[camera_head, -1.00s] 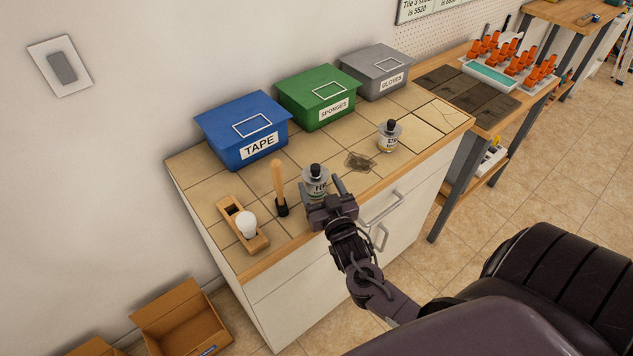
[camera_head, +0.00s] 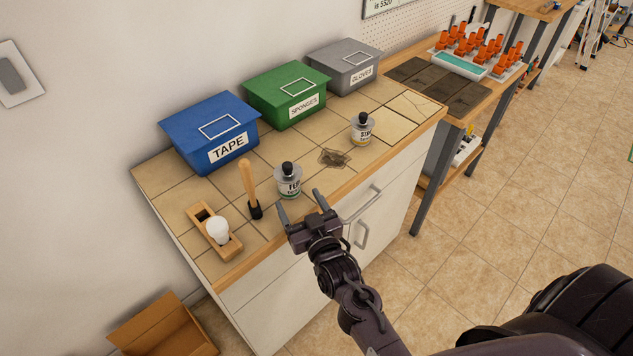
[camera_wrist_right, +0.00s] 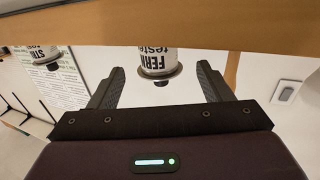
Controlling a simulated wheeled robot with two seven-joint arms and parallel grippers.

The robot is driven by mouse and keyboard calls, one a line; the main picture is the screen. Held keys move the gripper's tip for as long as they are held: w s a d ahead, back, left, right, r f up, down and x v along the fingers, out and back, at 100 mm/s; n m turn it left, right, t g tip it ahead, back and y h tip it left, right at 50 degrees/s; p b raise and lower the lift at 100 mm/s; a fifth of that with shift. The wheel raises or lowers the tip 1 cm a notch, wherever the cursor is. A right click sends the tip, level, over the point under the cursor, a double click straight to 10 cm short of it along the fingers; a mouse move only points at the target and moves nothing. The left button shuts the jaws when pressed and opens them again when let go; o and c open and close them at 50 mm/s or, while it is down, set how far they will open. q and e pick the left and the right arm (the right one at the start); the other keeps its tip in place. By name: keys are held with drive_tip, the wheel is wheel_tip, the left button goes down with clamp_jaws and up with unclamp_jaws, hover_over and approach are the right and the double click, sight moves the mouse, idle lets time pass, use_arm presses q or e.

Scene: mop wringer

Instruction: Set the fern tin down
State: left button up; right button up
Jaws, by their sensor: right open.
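The fern tin (camera_head: 289,182), a grey can with a black cap and a white label, stands upright on the tiled counter (camera_head: 290,152) near its front edge. In the right wrist view the fern tin (camera_wrist_right: 155,62) appears upside down, between and beyond the fingers. My right gripper (camera_head: 301,203) is open and empty, just in front of the tin and apart from it. In the wrist view both fingers of the right gripper (camera_wrist_right: 160,72) are spread wide. My left gripper is not in view.
A second tin (camera_head: 361,130) stands to the right, past a dark stain (camera_head: 334,158). A wooden-handled tool (camera_head: 249,188) and a wooden holder with a white bulb (camera_head: 217,231) are to the left. Blue (camera_head: 211,132), green (camera_head: 287,94) and grey (camera_head: 342,66) bins line the back.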

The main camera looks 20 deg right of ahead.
sight(293, 187)
drive_tip(key=shift+w+r, duration=0.15)
drive_tip(key=shift+w, duration=0.35)
drive_tip(key=w+p, duration=0.2)
drive_tip(key=w, duration=0.4)
drive_tip(key=shift+w+r, duration=0.1)
drive_tip(key=shift+w, duration=0.25)
drive_tip(key=shift+d, duration=0.1)
drive_tip(key=shift+c, duration=0.3)
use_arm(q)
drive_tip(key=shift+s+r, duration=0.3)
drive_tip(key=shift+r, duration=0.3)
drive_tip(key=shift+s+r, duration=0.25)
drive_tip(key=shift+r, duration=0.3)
use_arm(e)
clamp_jaws()
